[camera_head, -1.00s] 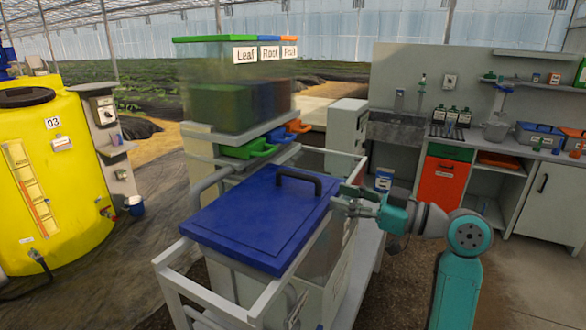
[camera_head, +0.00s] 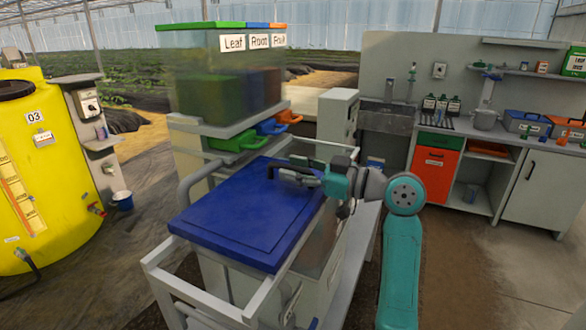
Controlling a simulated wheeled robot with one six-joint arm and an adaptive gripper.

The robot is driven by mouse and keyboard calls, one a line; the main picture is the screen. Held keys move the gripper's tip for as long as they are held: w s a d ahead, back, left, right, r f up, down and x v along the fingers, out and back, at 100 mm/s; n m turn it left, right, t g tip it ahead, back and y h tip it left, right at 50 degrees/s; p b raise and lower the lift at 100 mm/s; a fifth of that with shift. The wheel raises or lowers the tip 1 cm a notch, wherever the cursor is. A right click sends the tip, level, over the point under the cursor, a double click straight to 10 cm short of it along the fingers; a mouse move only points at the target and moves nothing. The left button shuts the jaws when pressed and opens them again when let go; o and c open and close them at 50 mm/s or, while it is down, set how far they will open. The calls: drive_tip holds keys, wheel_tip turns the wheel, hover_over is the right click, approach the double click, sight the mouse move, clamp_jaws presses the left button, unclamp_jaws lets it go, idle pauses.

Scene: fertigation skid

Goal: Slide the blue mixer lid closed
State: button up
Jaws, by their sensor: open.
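The blue mixer lid (camera_head: 245,218) is a flat panel lying on top of the mixer, inside a pale metal frame (camera_head: 165,285). A dark arched handle (camera_head: 283,171) stands near its far right edge. My gripper (camera_head: 308,178) comes in from the right and is open at the handle. Its fingers overlap the handle in the picture, so part of the handle is hidden. I cannot tell whether the fingers touch it. Below the lid, the mixer's grey body (camera_head: 313,250) shows on the right side.
Behind the lid stand clear bins labelled Leaf, Root and Fruit (camera_head: 230,75), above green, blue and orange scoops (camera_head: 240,142). A yellow tank (camera_head: 40,170) stands left. A workbench (camera_head: 545,190) with tools stands at the back right. Floor is open at right.

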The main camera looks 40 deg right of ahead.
drive_tip(key=shift+w+a, duration=0.1)
drive_tip(key=shift+w, duration=0.25)
clamp_jaws()
